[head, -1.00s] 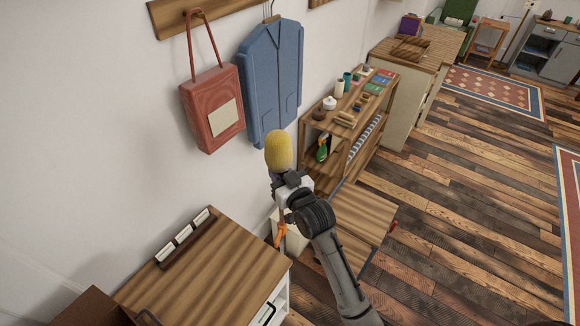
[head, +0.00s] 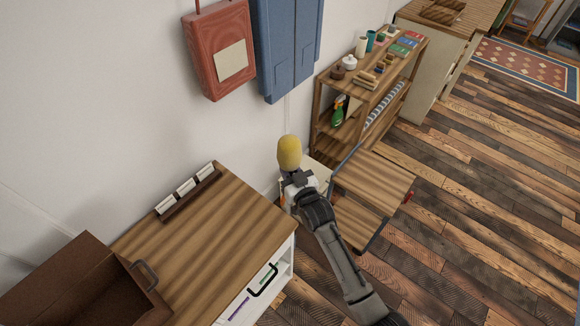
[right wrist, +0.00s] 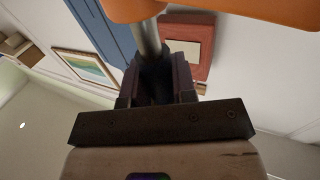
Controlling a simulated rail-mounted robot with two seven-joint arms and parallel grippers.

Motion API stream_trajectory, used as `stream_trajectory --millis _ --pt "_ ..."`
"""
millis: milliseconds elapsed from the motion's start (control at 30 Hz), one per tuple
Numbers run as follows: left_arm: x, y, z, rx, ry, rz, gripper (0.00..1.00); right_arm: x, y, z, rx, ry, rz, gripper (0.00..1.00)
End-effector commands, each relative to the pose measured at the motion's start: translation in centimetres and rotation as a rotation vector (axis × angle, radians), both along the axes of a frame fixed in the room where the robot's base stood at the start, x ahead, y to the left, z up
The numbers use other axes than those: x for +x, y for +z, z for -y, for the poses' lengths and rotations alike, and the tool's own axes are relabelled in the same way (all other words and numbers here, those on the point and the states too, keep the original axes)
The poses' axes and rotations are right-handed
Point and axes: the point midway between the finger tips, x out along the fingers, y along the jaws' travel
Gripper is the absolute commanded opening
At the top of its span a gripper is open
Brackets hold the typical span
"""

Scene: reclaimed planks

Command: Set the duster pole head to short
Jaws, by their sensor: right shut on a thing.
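The duster's yellow head (head: 289,152) points up above my right gripper (head: 297,182) in the head view. My right gripper is shut on the duster's grey metal pole, and its jaws also show in the right wrist view (right wrist: 156,82). In that view the pole (right wrist: 148,42) runs between the jaws to a large orange part (right wrist: 225,10) at the top edge. A sliver of orange (head: 282,196) shows beside the gripper in the head view. Most of the pole is hidden there, so its length setting cannot be told. My left gripper is not in view.
A wooden cart (head: 372,185) is right of the gripper, with a loaded shelf (head: 320,110) behind. Floor at right is clear.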

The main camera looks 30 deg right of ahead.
Motion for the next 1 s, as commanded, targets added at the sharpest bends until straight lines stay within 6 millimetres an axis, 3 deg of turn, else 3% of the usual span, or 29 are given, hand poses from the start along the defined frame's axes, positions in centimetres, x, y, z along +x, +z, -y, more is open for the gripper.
stream_trajectory --millis 33,367,400,633,1000 --pt "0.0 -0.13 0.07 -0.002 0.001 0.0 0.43 -0.13 -0.85 0.0 0.0 0.0 -0.015 0.0" --pt "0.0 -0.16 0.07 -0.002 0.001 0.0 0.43 -0.24 -1.33 0.03 0.0 0.0 -0.025 0.0" --pt "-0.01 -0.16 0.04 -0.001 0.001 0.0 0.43 -0.26 -1.39 0.03 -0.001 0.0 -0.026 0.28" --pt "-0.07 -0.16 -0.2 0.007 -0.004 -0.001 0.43 -0.16 -0.99 0.03 0.0 0.0 -0.018 0.51" --pt "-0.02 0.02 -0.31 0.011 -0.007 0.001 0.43 -0.88 -0.73 0.0 -0.001 0.0 -0.013 0.51"
